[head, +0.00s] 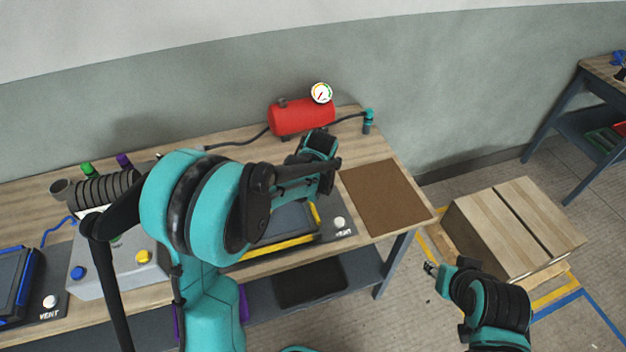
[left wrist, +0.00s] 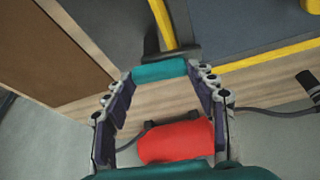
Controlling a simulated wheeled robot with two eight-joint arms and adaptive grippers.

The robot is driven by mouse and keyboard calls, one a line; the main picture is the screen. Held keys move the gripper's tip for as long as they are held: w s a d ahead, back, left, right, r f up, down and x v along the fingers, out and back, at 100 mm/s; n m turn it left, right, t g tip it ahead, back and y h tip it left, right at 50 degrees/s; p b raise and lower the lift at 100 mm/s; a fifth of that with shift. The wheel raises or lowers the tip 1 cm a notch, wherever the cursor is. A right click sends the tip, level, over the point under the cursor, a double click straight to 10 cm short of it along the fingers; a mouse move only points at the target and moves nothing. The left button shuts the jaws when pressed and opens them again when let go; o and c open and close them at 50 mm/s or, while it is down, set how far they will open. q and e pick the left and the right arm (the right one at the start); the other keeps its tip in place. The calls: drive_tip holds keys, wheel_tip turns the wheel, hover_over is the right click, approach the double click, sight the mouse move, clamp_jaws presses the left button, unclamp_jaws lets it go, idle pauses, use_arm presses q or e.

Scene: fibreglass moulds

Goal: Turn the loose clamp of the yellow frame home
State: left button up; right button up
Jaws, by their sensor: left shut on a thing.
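The yellow frame (head: 283,244) lies flat on the mould base at the bench's front, partly hidden behind my left arm. Its yellow edges also show in the left wrist view (left wrist: 268,54). My left gripper (left wrist: 166,80) is shut on a teal bar, the clamp handle (left wrist: 160,71), beside a dark clamp base at the frame's corner. In the head view my left gripper (head: 318,178) is over the frame's right end, and my own arm hides the clamp. My right gripper (head: 436,274) hangs low right of the bench, away from the frame; its jaws are too small to read.
A red tank (head: 300,118) with a gauge and hose stands at the bench's back. A brown mat (head: 386,196) lies at the right end. A grey box (head: 115,262) with coloured knobs and a blue frame (head: 18,290) are at left. A carton (head: 515,228) stands on the floor.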

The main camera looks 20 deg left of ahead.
use_arm(q)
drive_tip(key=shift+n, duration=0.5)
drive_tip(key=o, duration=1.2)
drive_tip(key=shift+c, duration=0.2)
drive_tip(key=v, duration=1.2)
drive_tip(key=shift+d, duration=0.2)
drive_tip(key=shift+w, duration=0.1)
